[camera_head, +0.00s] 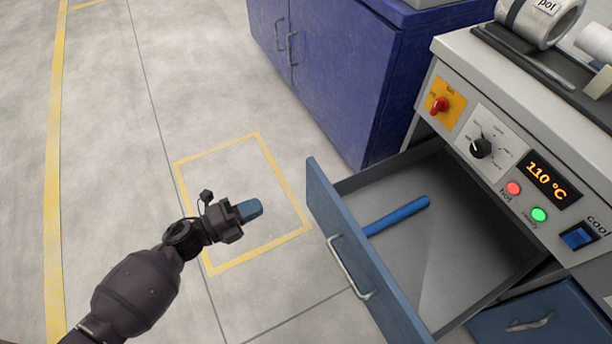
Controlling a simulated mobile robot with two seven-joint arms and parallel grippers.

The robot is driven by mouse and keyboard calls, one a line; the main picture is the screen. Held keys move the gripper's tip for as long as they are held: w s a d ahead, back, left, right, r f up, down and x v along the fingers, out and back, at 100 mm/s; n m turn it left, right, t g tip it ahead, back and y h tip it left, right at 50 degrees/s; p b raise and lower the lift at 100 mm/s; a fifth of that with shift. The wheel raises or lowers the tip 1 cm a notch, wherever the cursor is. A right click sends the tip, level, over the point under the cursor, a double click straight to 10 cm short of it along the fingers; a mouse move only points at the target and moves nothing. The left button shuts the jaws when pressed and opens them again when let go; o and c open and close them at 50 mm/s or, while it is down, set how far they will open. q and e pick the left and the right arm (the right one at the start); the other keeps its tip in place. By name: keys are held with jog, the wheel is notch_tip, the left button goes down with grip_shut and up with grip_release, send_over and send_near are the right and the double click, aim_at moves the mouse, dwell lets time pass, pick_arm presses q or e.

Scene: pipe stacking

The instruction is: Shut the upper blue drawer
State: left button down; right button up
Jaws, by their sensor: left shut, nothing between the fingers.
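The upper blue drawer (322,208) stands pulled far out from the grey machine at the right. Its blue front carries a metal handle (347,270). A blue pipe (397,216) lies inside it, its near end hidden behind the drawer front. My left gripper (250,210) is shut and empty. It appears to the left of the drawer front in the picture, with a visible gap between them, over the floor. My right gripper is not in view.
A lower blue drawer (540,318) sits below the open one at bottom right. The machine's panel has a red knob (439,105) and a display reading 110 °C (552,182). A dark blue cabinet (340,75) stands behind. The floor at left is clear, with a yellow marked square (190,210).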

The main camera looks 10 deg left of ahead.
pick_arm(q)
jog(key=b, duration=0.2)
send_near(318, 180)
jog(key=shift+m, duration=0.3)
jog(key=x, duration=0.6)
jog(key=shift+w+d+f, duration=0.1)
jog(key=shift+f, duration=0.05)
jog(key=shift+w+d, duration=0.4)
jog(key=shift+d, duration=0.1)
jog(key=shift+d, duration=0.1)
